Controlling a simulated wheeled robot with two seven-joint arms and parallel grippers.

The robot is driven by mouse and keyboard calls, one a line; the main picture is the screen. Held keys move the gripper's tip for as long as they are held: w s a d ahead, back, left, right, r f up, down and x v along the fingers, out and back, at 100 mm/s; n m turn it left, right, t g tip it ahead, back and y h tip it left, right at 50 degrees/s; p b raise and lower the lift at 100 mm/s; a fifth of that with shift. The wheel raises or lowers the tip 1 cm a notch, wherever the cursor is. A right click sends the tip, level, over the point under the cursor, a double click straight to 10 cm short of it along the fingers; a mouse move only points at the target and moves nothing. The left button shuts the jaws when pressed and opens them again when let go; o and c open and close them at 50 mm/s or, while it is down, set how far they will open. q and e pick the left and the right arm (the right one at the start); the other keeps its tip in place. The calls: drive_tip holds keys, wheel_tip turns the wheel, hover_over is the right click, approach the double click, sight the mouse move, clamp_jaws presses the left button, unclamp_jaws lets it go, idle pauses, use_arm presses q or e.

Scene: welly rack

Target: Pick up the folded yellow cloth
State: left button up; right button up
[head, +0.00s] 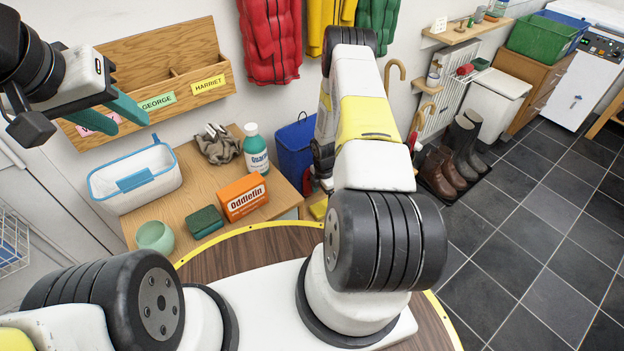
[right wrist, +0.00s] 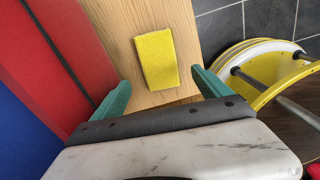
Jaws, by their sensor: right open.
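The folded yellow cloth (right wrist: 157,58) lies flat on a light wooden surface (right wrist: 112,22) in the right wrist view. In the head view only a yellow bit of it (head: 319,208) shows beside my right arm. My right gripper (right wrist: 162,90) is open and empty, its two teal fingers wide apart. The cloth is beyond the fingertips, roughly centred between them, not gripped. In the head view my right arm hides its fingers. My left gripper (head: 130,119) is at the upper left, in front of the wooden name rack, its fingers apart and nothing held.

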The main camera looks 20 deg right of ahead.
sight(322, 207)
wheel_tip(322, 207, down, 6)
drive_tip(key=shift+f, duration=0.1)
drive_tip(key=shift+c, duration=0.2)
drive_tip(key=c, duration=1.4)
